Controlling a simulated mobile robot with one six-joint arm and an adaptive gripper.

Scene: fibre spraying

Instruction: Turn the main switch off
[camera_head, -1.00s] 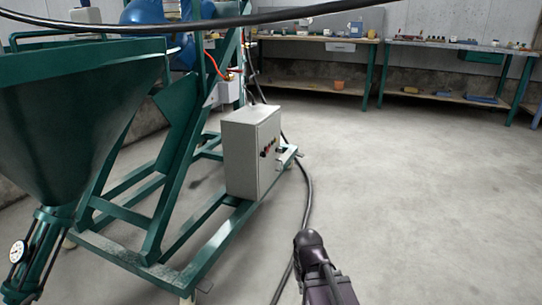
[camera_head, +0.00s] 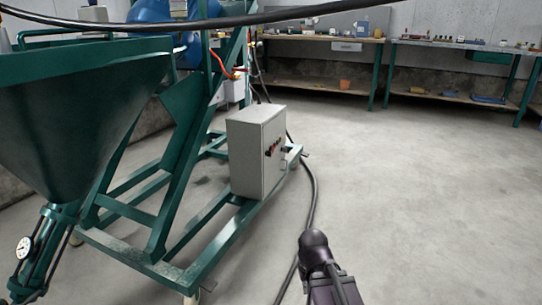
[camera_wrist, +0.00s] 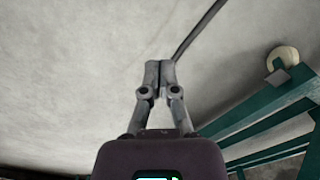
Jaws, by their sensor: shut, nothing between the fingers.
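The grey control box (camera_head: 242,157) stands on the green machine frame in the head view. Its right-hand face carries a few small red and dark knobs (camera_head: 272,148) and a small grey part (camera_head: 283,156) near the right edge. I cannot tell for sure which of these is the main switch. My gripper (camera_wrist: 159,66) shows in the wrist view with its fingers together and nothing between them, over bare floor. In the head view only my dark arm shows, low and right of the box, apart from it; the fingertips are hidden there.
The green hopper (camera_head: 75,110) and its frame (camera_head: 205,255) fill the left side. A black cable (camera_head: 311,195) runs on the floor beside the box, and a hose (camera_head: 250,22) crosses the top. Workbenches (camera_head: 315,38) line the back. The floor at right is clear.

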